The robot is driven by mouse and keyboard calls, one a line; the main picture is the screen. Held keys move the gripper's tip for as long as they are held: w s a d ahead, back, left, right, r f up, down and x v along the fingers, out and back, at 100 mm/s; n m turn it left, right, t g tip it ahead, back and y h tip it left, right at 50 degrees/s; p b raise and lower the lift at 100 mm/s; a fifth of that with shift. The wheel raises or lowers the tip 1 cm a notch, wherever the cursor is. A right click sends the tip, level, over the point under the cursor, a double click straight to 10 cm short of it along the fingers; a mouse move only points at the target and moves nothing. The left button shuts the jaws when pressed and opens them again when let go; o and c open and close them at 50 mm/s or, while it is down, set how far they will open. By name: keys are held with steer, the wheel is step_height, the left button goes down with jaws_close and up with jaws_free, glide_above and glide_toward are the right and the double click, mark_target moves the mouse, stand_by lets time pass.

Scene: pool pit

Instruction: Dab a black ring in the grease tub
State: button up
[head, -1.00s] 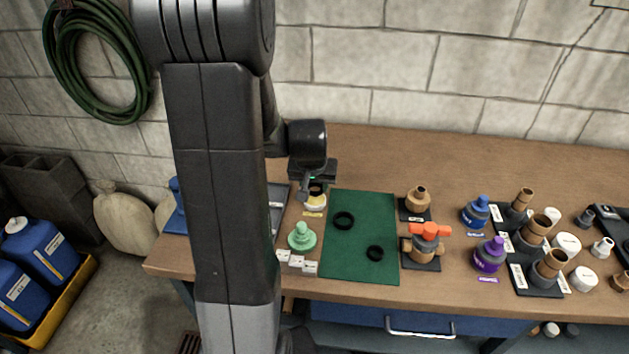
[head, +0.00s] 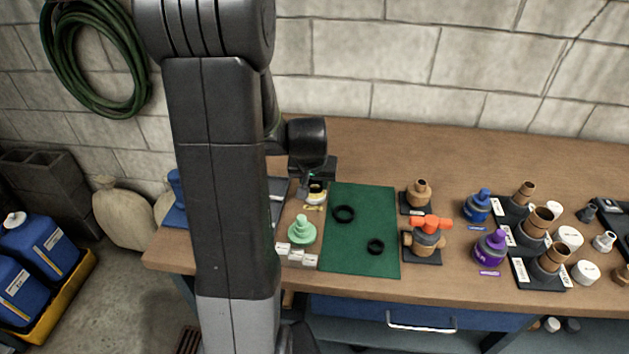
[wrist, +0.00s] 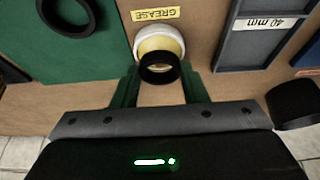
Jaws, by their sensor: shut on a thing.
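My gripper (wrist: 160,92) is shut on a black ring (wrist: 160,76), which shows upright between the fingertips in the wrist view. The grease tub (wrist: 172,38), a white round tub with pale yellow grease, lies right beyond the ring, and the ring overlaps its near edge in the picture. I cannot tell whether the ring touches the grease. A yellow GREASE label (wrist: 155,14) lies beside the tub. In the head view my gripper (head: 312,186) is over the grease tub (head: 317,197) and partly hides it. Two other black rings, a left one (head: 343,214) and a right one (head: 375,247), lie on the green mat (head: 360,265).
An orange-handled valve (head: 427,240), purple bottle (head: 489,250) and blue bottle (head: 478,206) stand right of the mat.

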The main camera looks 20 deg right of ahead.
mark_target(314, 193)
steer(key=shift+s+f+b, duration=0.1)
steer(key=shift+f+b, duration=0.45)
steer(key=shift+b, duration=0.05)
stand_by(1.6)
steer(key=shift+r, duration=0.1)
steer(key=shift+r+p, duration=2.45)
steer(key=shift+r, duration=1.05)
steer(key=shift+f, duration=0.1)
